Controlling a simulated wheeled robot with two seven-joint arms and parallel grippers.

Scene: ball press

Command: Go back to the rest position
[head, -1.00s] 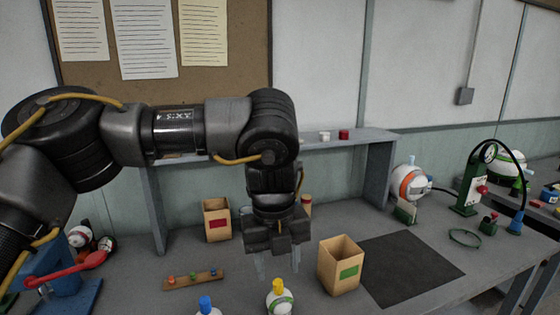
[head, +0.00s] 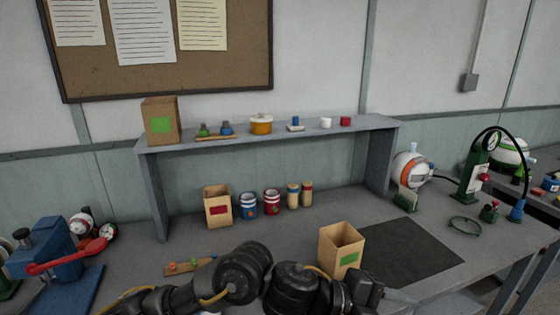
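My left arm lies folded low across the bottom of the head view. Its gripper (head: 398,297) points right, in front of the open box with the green label (head: 338,250), over the table's front part. I see its pale fingers only in part, and cannot tell whether they are apart; nothing shows held. My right gripper is not in view. The front of the table where the two balls with blue and yellow tops stood is mostly hidden by my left arm.
The grey table (head: 300,222) carries a dark mat (head: 412,255), a blue press with a red lever (head: 55,255), a box with a red label (head: 218,208) and several jars. A shelf (head: 290,137) stands behind. A gauge pump (head: 472,180) is at right.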

